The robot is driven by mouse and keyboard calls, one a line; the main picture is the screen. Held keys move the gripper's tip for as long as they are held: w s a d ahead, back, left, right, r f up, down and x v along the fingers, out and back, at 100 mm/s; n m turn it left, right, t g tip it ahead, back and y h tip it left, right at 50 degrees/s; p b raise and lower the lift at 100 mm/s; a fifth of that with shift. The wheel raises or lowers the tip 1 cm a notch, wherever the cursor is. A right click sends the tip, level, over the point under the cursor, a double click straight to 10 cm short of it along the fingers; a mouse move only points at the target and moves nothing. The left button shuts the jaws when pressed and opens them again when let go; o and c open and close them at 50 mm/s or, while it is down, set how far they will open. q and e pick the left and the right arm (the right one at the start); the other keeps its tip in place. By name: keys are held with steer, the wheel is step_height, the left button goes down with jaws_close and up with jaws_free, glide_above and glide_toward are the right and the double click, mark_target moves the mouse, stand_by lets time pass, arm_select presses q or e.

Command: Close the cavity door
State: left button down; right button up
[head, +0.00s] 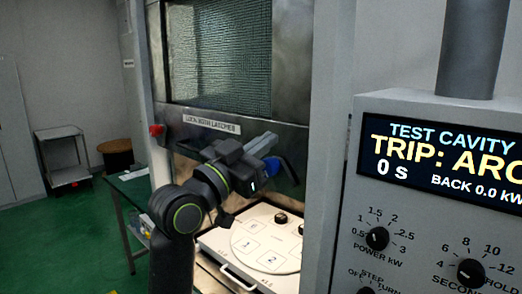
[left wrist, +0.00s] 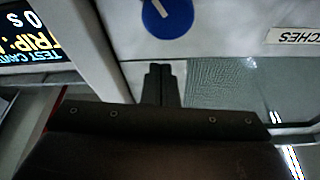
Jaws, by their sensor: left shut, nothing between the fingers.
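The cavity door (head: 290,135) is a steel panel with a mesh window (head: 218,50) and a label reading "LOCK BOTH LATCHES" (head: 211,124). A red latch knob (head: 157,130) is at its left side. A blue latch knob (head: 272,165) is at its right, partly behind my left gripper (head: 268,142). The gripper is shut and empty in front of the door's lower right part. In the left wrist view its shut fingers (left wrist: 164,84) point toward the door, with the blue knob (left wrist: 168,16) beyond them. I cannot tell whether they touch the door. My right gripper is out of view.
A white tray (head: 232,279) with a handle and numbered round plate sits below the door. A control panel (head: 440,160) showing "TRIP: ARC" stands close at right.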

arm_select(q)
steer(key=f, duration=0.3)
steer(key=shift+w+a, duration=0.1)
steer(key=shift+a, duration=0.2)
steer(key=shift+f, duration=0.1)
